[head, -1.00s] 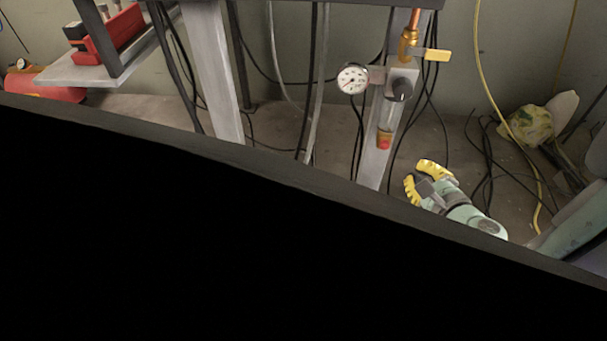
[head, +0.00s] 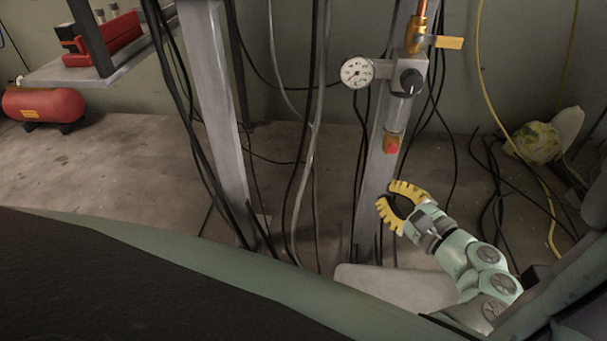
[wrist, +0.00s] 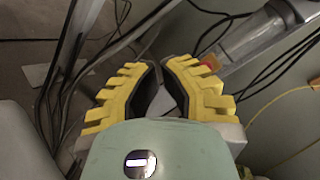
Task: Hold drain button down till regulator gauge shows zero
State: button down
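The regulator (head: 408,76) is mounted on a grey post, with a round white gauge (head: 357,72) on its left side. The gauge needle is too small to read. Below hangs a clear bowl (head: 396,118) with a red drain button (head: 391,147) at its bottom. My gripper (head: 387,193), with yellow ridged fingers, is below the button and apart from it. Its fingers are curved with a gap between the tips, and nothing is held. In the wrist view the gripper (wrist: 168,75) shows the gap too. The bowl's end (wrist: 212,62) with orange-red shows just beyond the right finger.
A brass valve with a yellow handle (head: 448,42) is above the regulator. Black cables (head: 300,150) hang left of the post and a yellow hose (head: 510,140) runs at right. A red tank (head: 44,104) stands far left. A dark green-edged surface (head: 150,280) fills the lower left.

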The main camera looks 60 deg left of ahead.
aim_at(392, 149)
jog(key=w+a, duration=0.5)
jog(key=a, duration=0.1)
jog(key=shift+w+a, duration=0.3)
jog(key=shift+a, duration=0.05)
dwell(1.5)
jog(key=shift+w+a, duration=0.3)
jog(key=shift+w+a, duration=0.25)
jog(key=shift+w, duration=0.05)
dwell(0.9)
dwell(0.3)
jog(key=shift+s+d, duration=0.55)
jog(key=shift+d, duration=0.05)
